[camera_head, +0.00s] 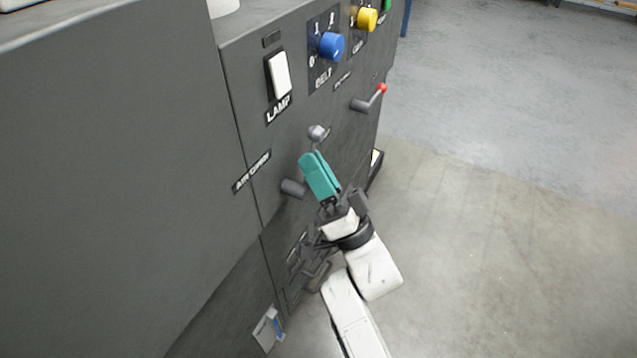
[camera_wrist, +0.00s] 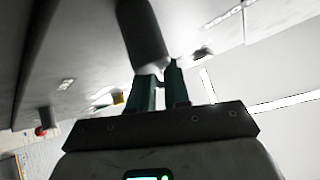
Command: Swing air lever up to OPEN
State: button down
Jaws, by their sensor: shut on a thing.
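The air lever shows in the head view as a dark round hub (camera_head: 293,188) on the grey cabinet front, with a pale grey knob (camera_head: 317,132) above and to the right of it in the picture. The label "AIR OPEN" (camera_head: 252,171) is left of the hub. My gripper (camera_head: 311,160) has teal fingers, shut on the lever between hub and knob; they hide most of the lever's arm. In the wrist view, a dark cylindrical part (camera_wrist: 142,32) lies just beyond the fingertips (camera_wrist: 160,78). The lever's exact angle is hard to tell.
A second lever with a red knob (camera_head: 382,88) sits farther along the cabinet. Above are a white lamp switch (camera_head: 279,75), a blue knob (camera_head: 332,45) and a yellow knob (camera_head: 367,19). The floor (camera_head: 500,200) to the right is clear.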

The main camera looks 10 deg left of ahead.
jog(key=shift+s+a+r+n+g+y+b, duration=0.15)
jog(key=shift+s+n+g+y+b, duration=0.45)
jog(key=shift+n+g, duration=1.55)
jog(key=shift+s+a+n+g+y+b, duration=0.15)
jog(key=shift+n+g+y+b, duration=0.9)
jog(key=shift+n+g, duration=1.1)
jog(key=shift+s+a+r+n+g+y+b, duration=0.15)
jog(key=shift+s+n+g+y+b, duration=0.25)
jog(key=shift+n+g+y, duration=1.65)
jog(key=shift+n+t+h, duration=0.25)
jog(key=shift+n+h, duration=0.5)
jog(key=shift+h, duration=0.15)
jog(key=c, duration=1.1)
grip_release()
jog(key=shift+w, duration=0.1)
jog(key=shift+c, duration=0.2)
jog(key=shift+d, duration=0.1)
jog(key=p+v, duration=0.1)
jog(key=v, duration=0.9)
jog(key=shift+d+f, duration=0.2)
jog(key=shift+f, duration=0.1)
